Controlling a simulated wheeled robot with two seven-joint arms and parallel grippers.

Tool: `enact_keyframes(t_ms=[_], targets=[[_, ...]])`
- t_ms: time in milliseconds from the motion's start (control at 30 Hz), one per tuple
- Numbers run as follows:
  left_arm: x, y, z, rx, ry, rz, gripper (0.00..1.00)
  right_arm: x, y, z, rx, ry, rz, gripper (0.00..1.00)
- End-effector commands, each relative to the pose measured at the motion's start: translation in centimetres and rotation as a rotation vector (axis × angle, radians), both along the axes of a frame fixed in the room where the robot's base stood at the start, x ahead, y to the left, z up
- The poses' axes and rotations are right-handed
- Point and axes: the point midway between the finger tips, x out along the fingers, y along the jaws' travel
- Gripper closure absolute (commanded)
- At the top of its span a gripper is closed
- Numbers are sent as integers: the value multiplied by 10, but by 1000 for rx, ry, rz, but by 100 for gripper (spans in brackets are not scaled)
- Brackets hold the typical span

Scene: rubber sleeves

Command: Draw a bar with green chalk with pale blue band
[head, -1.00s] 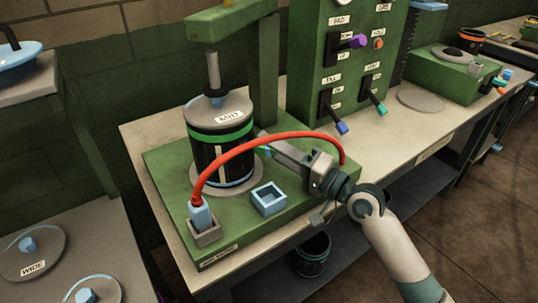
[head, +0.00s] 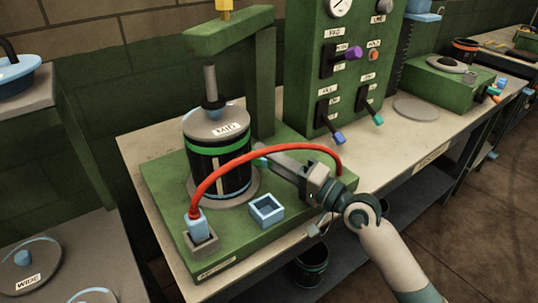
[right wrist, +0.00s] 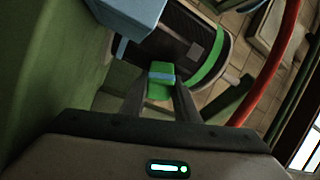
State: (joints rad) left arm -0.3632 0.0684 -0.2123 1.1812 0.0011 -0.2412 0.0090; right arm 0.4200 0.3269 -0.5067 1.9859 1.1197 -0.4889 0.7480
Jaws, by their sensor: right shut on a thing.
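A green chalk with a pale blue band (right wrist: 160,78) shows between the fingertips in the right wrist view. My right gripper (head: 262,152) is shut on it, at the right side of the black drum (head: 204,160). The chalk is small in the head view, close to the drum's lower wall; I cannot tell whether it touches. The drum has a green band, a grey lid labelled MID and a pale upright strip on its front. The drum also shows in the right wrist view (right wrist: 165,48). My left gripper is not in view.
A red hose (head: 262,147) arches in front of the drum, above my right gripper. A pale blue square socket (head: 267,211) sits on the green base (head: 230,238). A green press frame (head: 262,85) stands over the drum. A green lever panel (head: 335,75) is behind.

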Motion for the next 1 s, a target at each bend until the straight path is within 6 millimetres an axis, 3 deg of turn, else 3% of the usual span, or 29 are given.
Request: enact_keyframes(t_ms=[500, 1000], targets=[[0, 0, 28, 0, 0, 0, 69, -33, 10, 2, 0, 1, 1, 90], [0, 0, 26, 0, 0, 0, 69, -35, 8, 0, -1, 0, 2, 90]])
